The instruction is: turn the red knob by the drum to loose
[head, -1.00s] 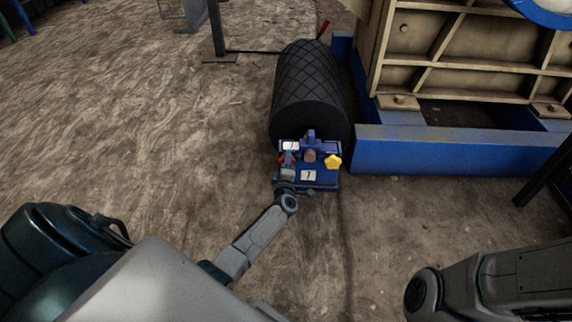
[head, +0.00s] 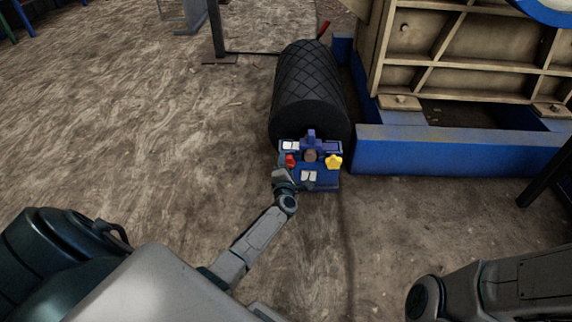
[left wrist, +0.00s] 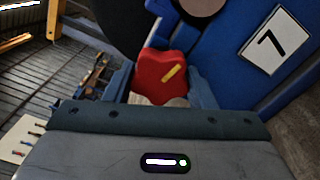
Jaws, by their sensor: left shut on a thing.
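The red knob (head: 290,160) is at the left side of a blue panel (head: 327,181) in front of the black drum (head: 306,85). In the left wrist view the star-shaped red knob (left wrist: 158,78) has a yellow mark slanting up to the right. My left gripper (head: 289,176) is at the knob from the near side. In the wrist view its fingers (left wrist: 160,88) lie on both sides of the knob, shut on it. Part of the knob is hidden behind the gripper. My right gripper is out of view.
A yellow knob (head: 333,162) is on the panel's right side, with a brown round part (head: 310,156) between the knobs. A blue beam (head: 460,150) lies right of the drum. The floor at left is clear.

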